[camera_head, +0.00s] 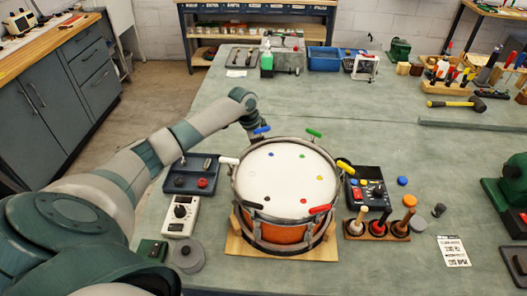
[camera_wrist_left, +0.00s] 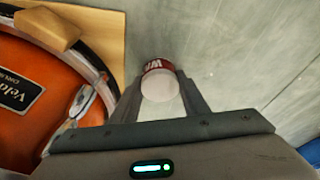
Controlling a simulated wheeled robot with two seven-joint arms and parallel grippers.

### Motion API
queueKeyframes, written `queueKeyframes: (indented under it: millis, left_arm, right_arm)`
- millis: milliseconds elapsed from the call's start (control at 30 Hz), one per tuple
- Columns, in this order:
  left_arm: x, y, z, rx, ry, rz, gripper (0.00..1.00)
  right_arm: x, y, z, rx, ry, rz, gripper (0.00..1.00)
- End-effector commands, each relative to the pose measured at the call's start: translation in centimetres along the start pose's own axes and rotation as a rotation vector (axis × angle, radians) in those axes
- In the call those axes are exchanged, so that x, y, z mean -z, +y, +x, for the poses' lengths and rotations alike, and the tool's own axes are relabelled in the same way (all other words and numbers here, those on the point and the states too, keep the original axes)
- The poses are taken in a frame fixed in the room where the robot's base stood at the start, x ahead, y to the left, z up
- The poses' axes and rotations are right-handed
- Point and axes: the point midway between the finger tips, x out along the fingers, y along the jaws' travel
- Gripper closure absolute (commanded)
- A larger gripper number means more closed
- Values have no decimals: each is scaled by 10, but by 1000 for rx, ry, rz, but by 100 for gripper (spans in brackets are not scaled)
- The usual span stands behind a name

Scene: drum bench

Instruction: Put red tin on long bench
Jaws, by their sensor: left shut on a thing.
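The red tin (camera_wrist_left: 158,66) has a red band with white lettering and a pale round end. It sits between the two fingers of my left gripper (camera_wrist_left: 161,82), which is shut on it. In the head view my left arm reaches over to the far side of the drum (camera_head: 285,180); the fingertips and the tin are hidden there. The drum, orange with a white head, also shows close beside the gripper in the left wrist view (camera_wrist_left: 40,95). The long bench (camera_head: 375,125) has a grey-green top. I cannot tell whether the tin touches it. My right gripper is not in view.
The drum stands on a wooden board (camera_head: 240,248). A dark tray (camera_head: 190,172), a meter (camera_head: 181,215) and a control box (camera_head: 366,188) flank it. A wooden holder (camera_head: 376,232) stands at right. The bench top behind the drum is mostly clear.

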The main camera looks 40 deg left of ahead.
Motion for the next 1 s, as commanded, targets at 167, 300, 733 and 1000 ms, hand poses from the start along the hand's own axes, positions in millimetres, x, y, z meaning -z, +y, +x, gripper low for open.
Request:
queueKeyframes:
  millis: [167,300,733,1000]
  left_arm:
    - [0,0,0,1,1,1,82]
    - [0,0,1,0,1,1,82]
    - [0,0,2,0,1,1,40]
    - [1,-1,-13,2,3,2,40]
  right_arm:
    - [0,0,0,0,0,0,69]
    - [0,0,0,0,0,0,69]
    - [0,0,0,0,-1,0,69]
    - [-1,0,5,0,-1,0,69]
